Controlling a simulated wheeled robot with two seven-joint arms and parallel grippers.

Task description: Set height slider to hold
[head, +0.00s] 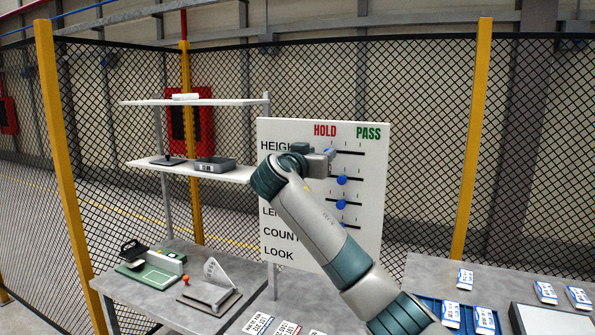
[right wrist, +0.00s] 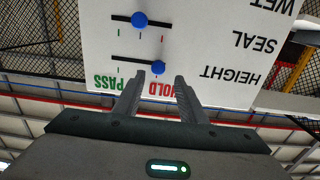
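A white board (head: 360,240) stands upright with slider rows and HOLD and PASS headings. My right gripper (head: 328,158) is in front of its HEIGHT row and partly hides it in the head view. In the right wrist view the board is upside down. There the blue height knob (right wrist: 158,67) sits on its track toward the HOLD side, about at the hold mark. My right gripper (right wrist: 158,78) is open, its fingertips on either side of the knob with gaps showing. Whether the tips reach past the knob is unclear. My left gripper is not in view.
Below are more blue knobs, including the seal knob (right wrist: 138,20) at mid-track. Shelves (head: 190,168) stand to the left. A grey table (head: 200,262) carries a green device (head: 155,270) and an angle gauge (head: 212,290). Cards lie around a blue tray (head: 430,305) at right.

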